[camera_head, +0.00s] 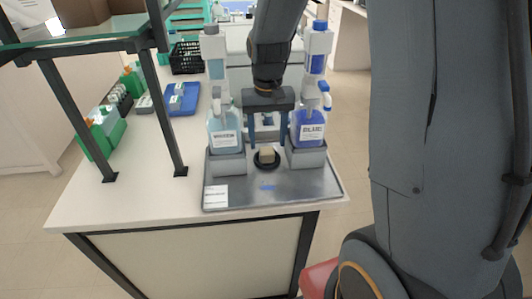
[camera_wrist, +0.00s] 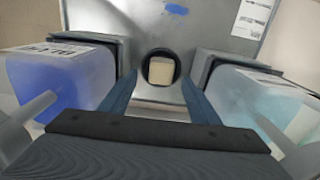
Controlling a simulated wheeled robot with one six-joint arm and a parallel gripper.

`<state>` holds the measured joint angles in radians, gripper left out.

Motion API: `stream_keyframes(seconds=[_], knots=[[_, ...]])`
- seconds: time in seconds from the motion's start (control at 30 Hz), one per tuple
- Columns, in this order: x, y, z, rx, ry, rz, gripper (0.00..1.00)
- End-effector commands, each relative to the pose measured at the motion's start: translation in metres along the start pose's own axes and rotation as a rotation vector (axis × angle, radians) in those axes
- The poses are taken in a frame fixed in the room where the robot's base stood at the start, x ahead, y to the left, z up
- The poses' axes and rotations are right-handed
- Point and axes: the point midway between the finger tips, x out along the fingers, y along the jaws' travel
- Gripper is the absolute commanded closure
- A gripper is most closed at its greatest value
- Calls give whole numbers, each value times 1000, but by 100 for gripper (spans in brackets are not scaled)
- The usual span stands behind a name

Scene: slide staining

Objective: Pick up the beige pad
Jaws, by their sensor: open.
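The beige pad (camera_head: 267,156) is a small block on a round black holder (camera_head: 257,165) on the metal tray. It also shows in the wrist view (camera_wrist: 161,70), inside the ring of the black holder (camera_wrist: 148,54). My gripper (camera_head: 267,145) is open and points down between the two bottles, close to the pad. In the wrist view my gripper's fingers (camera_wrist: 160,97) stand apart on either side, with the pad seen between and beyond their tips. The fingers do not appear to touch it.
A bottle with clear liquid (camera_head: 226,130) stands left of my gripper and a blue bottle (camera_head: 307,127) stands close on its right, both in grey holders. The metal tray (camera_head: 300,192) is mostly bare in front. A shelf frame (camera_head: 164,110) and a blue tray (camera_head: 183,105) are further left.

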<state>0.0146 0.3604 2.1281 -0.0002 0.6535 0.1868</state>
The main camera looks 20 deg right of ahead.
Motion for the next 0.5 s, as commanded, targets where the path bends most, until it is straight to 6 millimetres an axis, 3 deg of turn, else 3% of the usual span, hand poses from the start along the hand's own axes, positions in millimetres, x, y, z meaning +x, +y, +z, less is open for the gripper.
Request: stream_keyframes(seconds=[0.23, 0.5], knots=[[29, -2, 3, -2, -2, 0, 44], [35, -3, 2, -5, 1, 0, 44]])
